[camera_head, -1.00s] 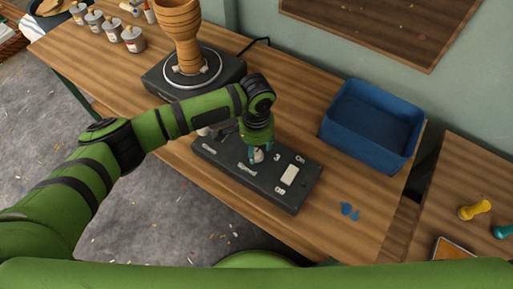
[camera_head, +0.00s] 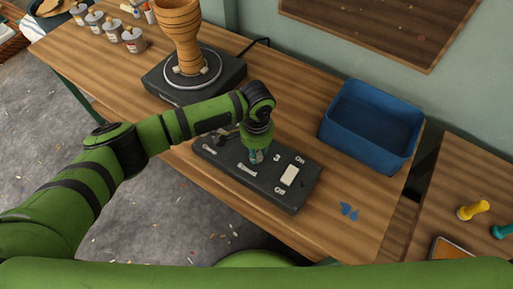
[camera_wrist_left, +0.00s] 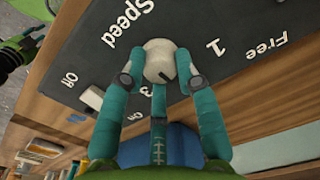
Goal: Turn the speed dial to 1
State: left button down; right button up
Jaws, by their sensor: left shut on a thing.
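The black control box (camera_head: 225,165) lies on the wooden table, with a Speed label, an On/Off switch (camera_head: 289,176) and a round pale speed dial (camera_wrist_left: 158,56). In the left wrist view the numbers 1 and 3 are printed beside the dial. A dark pointer line on the dial faces the lower right, between the 3 and the 1. My left gripper (camera_head: 257,157) comes down from above and is shut on the dial, its teal fingers around it. In the head view the fingers mostly hide the dial.
A pottery wheel (camera_head: 194,72) carrying a brown clay goblet (camera_head: 178,25) stands behind the box. A blue bin (camera_head: 372,128) stands at the right. Several paint cans (camera_head: 133,40) line the back left. A dark and green part, perhaps my right gripper, shows in the left wrist view's upper left.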

pick_arm(q)
jog(key=n+p, duration=0.3)
jog(key=p, duration=0.1)
jog(key=n+p, duration=0.4)
jog(key=shift+s+r, duration=0.15)
jog(key=n+p, duration=0.2)
jog(key=n, duration=0.1)
jog(key=shift+f+n+p, duration=0.2)
jog(key=shift+n+p, duration=0.35)
jog(key=shift+n, duration=0.25)
jog(key=c, duration=0.9)
grip_release()
jog(key=shift+r, duration=0.1)
